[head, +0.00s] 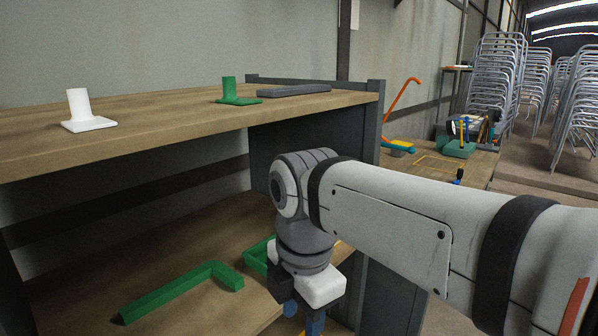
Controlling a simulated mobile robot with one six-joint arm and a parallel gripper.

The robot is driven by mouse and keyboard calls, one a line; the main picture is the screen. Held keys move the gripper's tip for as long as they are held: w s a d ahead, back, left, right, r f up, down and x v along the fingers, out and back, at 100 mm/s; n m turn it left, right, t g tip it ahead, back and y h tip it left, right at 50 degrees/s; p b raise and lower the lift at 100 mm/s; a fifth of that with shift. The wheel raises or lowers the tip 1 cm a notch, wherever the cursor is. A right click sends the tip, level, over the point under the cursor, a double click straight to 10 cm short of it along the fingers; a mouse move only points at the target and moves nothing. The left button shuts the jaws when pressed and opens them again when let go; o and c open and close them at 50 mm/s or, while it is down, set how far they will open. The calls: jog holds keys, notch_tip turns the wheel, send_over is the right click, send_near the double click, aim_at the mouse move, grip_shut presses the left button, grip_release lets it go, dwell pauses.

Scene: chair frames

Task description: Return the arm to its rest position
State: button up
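My arm (400,225) reaches in from the right edge and extends leftward in front of the shelf unit. Its wrist bends down at the front of the right shelf post. My gripper (302,316) points downward at the bottom of the view, with blue finger parts cut off by the frame edge. Its fingertips are not visible, so I cannot tell whether it is open or holds anything.
The wooden shelf (160,136) carries a white post on a base (84,112), a green one (233,92) and a grey flat block (293,90). A green L-shaped piece (180,290) lies on the lower shelf. Stacked chairs (497,75) stand at the back right.

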jog(key=s+d+r+m+t+p, duration=0.1)
jog(key=d+m+p, duration=0.6)
jog(key=m, duration=0.5)
jog(key=s+d+r+m+p, duration=0.1)
jog(key=d+r+m+p, duration=0.1)
jog(key=d+m+p, duration=0.5)
jog(key=shift+d+r+m+t+p, duration=0.3)
jog(key=shift+d+m+t+p, duration=0.15)
jog(key=shift+m, duration=2.35)
